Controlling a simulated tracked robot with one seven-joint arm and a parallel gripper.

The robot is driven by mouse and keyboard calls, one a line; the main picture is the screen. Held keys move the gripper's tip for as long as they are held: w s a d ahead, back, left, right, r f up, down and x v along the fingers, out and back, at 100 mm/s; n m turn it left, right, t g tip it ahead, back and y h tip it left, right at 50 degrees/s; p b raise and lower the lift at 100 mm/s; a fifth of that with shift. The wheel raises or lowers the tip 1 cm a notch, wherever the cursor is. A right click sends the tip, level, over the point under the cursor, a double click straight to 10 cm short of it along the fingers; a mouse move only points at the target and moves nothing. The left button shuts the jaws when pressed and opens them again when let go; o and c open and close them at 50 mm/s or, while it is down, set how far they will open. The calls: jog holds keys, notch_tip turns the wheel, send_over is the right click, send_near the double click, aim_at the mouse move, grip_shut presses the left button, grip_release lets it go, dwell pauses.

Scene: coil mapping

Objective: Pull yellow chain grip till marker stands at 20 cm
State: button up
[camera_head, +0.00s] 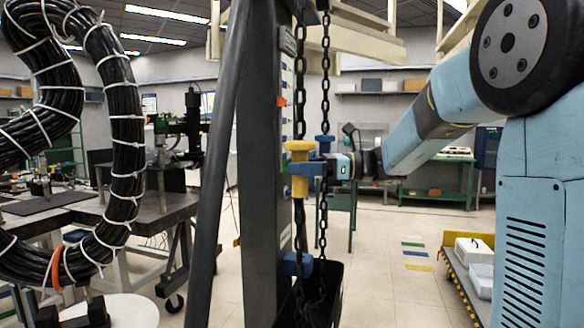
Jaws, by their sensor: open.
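The yellow chain grip (299,178) sits on the left chain in front of the dark upright post (262,210). My gripper (314,167) reaches in from the right at the yellow grip's height, its blue finger across the grip's middle. It is open; whether it touches the grip I cannot tell. A small orange marker (282,101) shows on the post's right edge, above the yellow grip. Pale scale labels (284,70) run along that edge, too small to read.
Another blue piece (297,263) sits lower, above a black bin (325,290). A slanted dark strut (212,165) and a cable coil (125,130) stand left.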

jog(key=shift+a, duration=1.05)
jog(key=shift+c, duration=0.3)
grip_shut()
